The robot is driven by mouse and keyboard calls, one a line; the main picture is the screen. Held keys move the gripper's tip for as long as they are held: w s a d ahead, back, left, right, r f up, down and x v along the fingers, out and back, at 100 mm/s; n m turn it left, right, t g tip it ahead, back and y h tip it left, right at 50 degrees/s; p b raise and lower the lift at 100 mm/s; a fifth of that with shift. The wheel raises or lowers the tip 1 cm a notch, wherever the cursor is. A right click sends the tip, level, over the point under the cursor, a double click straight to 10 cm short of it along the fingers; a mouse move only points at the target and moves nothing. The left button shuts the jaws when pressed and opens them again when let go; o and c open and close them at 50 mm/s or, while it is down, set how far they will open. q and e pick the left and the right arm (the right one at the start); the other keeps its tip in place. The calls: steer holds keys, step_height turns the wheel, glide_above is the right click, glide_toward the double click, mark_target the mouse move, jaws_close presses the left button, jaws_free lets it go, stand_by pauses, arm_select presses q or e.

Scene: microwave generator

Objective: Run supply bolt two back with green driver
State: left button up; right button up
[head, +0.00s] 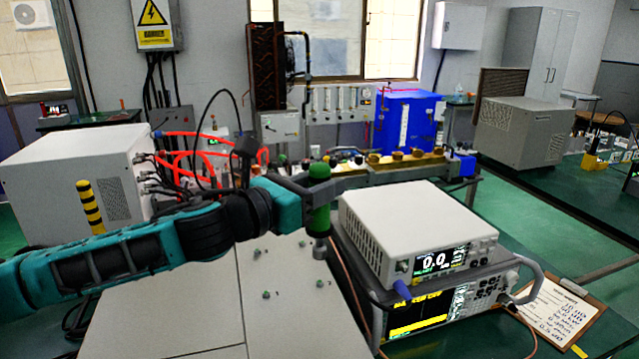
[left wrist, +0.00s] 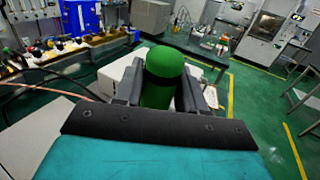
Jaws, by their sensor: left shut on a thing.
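My left gripper (head: 322,184) is shut on the green driver (head: 319,217), whose grip has a dark band. The driver is upright, with its grey tip pointing down over the right edge of the pale panel. Its green end also shows between the fingers in the left wrist view (left wrist: 162,68). Small bolts stand on the panel, among them one by the driver (head: 302,243), one further left (head: 256,253) and lower ones (head: 265,294). Their labels are too small to read, so I cannot tell which is supply bolt two. I cannot tell whether the tip touches a bolt. My right gripper is not in view.
A white power unit (head: 418,230) sits on a second instrument (head: 432,312) close to the right of the driver. A clipboard (head: 556,311) lies at the lower right. A bench with brass fittings (head: 398,158) stands behind. A pale cabinet (head: 75,180) stands at the left.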

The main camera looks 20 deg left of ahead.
mark_target(320, 214)
arm_select(q)
steer(key=shift+f+b, duration=1.75)
steer(key=shift+f, duration=0.85)
